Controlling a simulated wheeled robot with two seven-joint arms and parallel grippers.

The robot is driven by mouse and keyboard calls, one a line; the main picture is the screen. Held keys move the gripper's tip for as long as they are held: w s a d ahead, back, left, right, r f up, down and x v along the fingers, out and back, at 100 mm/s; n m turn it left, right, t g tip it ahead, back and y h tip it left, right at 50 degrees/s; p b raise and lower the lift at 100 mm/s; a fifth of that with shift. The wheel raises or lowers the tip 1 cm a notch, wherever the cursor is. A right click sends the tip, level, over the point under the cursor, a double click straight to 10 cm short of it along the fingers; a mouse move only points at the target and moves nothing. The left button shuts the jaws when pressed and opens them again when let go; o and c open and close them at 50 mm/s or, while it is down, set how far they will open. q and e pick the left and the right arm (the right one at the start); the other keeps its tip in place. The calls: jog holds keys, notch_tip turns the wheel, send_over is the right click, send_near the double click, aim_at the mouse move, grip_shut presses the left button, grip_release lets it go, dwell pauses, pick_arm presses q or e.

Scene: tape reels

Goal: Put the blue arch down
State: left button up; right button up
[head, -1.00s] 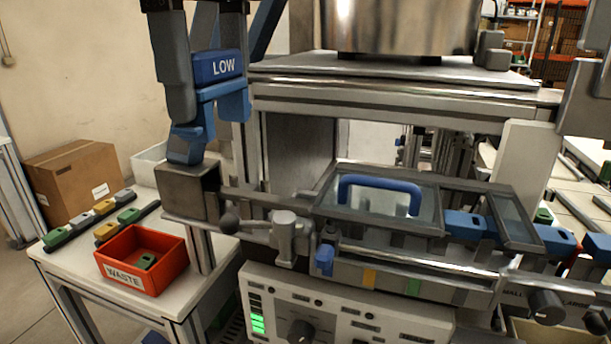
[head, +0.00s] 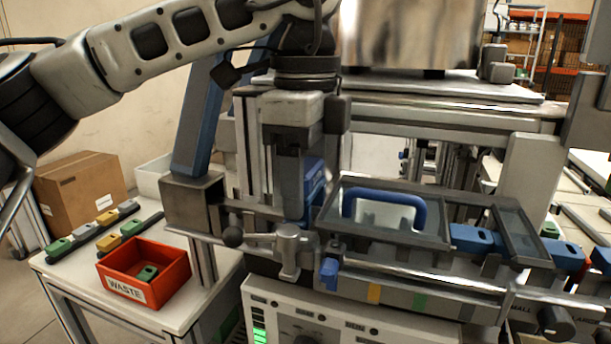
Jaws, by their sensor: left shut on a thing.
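The blue arch (head: 315,178) is mostly hidden behind my left gripper (head: 298,185); only a blue part shows, to the right of the dark finger. My left gripper points down and is shut on the arch. They are at the left end of the machine's glass-topped frame, in front of the opening under the upper steel deck. The arch's feet are hidden, so I cannot tell whether it touches a surface. My right gripper is not in view.
A blue slanted bar (head: 198,118) rises from a steel block left of the gripper. A glass cover with a blue handle (head: 384,200) lies close on the right. A clamp knob (head: 233,236) stands in front. A red waste bin (head: 184,262) is on the left table.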

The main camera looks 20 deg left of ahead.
pick_arm(q)
jog(key=shift+f+b, duration=0.25)
jog(key=shift+b, duration=0.05)
jog(key=shift+f+b, duration=0.35)
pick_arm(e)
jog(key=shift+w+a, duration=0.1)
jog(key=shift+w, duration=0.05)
pick_arm(q)
jog(key=o, duration=0.9)
jog(key=shift+o, duration=0.5)
jog(key=shift+w, duration=0.1)
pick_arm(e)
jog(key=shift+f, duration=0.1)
